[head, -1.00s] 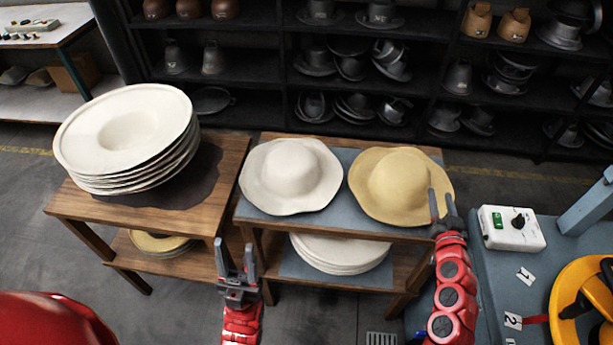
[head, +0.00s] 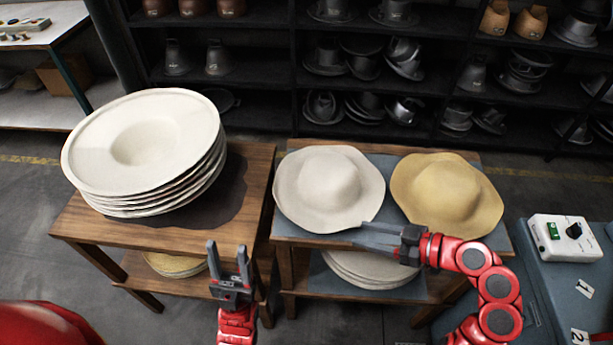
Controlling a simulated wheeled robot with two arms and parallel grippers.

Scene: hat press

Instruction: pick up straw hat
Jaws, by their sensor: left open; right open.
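The yellow straw hat (head: 447,193) lies brim down on the right part of the small wooden table's blue-grey top. A white hat (head: 329,188) lies to its left. My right gripper (head: 362,235) points left at the front edge of that table, in front of the white hat's brim and left of the straw hat. Its jaws are open and hold nothing; I cannot tell whether they touch the brim.
A stack of large white hat blanks (head: 140,150) stands on the left wooden table (head: 85,222). More white blanks (head: 372,268) lie on the shelf below the hats. A blue bench with a white control box (head: 564,238) is at right. Dark shelves fill the back.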

